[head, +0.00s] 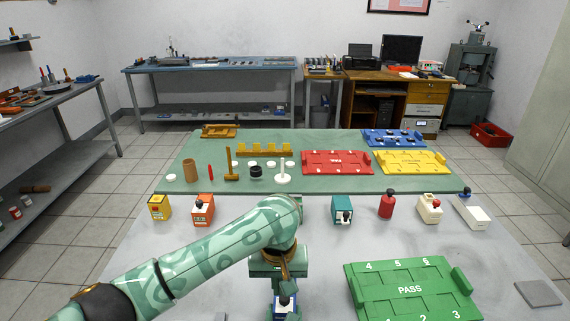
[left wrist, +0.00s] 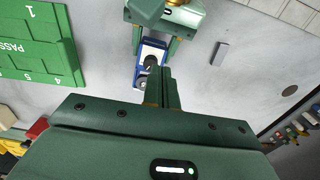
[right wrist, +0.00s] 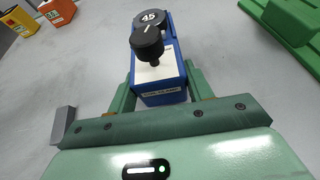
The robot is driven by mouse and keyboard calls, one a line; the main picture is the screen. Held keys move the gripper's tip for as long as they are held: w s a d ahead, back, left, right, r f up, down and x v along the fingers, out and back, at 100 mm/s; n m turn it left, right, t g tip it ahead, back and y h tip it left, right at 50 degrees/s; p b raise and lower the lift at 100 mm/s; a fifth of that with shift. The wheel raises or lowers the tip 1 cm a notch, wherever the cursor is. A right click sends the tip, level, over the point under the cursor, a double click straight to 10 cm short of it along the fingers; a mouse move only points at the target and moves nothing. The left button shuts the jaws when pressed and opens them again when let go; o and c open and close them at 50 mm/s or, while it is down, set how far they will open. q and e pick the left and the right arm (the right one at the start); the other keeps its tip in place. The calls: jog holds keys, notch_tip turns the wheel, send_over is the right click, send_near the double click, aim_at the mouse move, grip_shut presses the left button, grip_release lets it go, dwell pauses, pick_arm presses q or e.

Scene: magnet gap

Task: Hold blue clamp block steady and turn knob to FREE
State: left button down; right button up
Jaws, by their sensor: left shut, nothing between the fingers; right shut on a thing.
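The blue clamp block (right wrist: 160,98) stands upright on the grey table, with a white top, a black knob (right wrist: 147,42) and a black dial marked 45 (right wrist: 150,17). It also shows at the bottom of the head view (head: 285,309). My right gripper (right wrist: 158,80) is shut on the block, one finger on each side. My left gripper (left wrist: 161,72) is shut and empty, just beyond the block from the head, and its fingers overlap the knob end in the left wrist view. Whether they touch the knob cannot be told. The FREE mark is not readable.
A green PASS tray (head: 408,306) lies to the right. A small grey block (left wrist: 219,53) stands near the clamp block. A flat grey plate (head: 538,293) lies far right.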

aim_at(285, 301)
pick_arm(q)
jog(key=shift+d+f, duration=0.1)
jog(key=shift+f, duration=3.2)
jog(key=shift+w, duration=0.15)
jog(key=shift+d, duration=0.3)
jog(key=shift+d, duration=0.7)
jog(key=shift+d, duration=0.1)
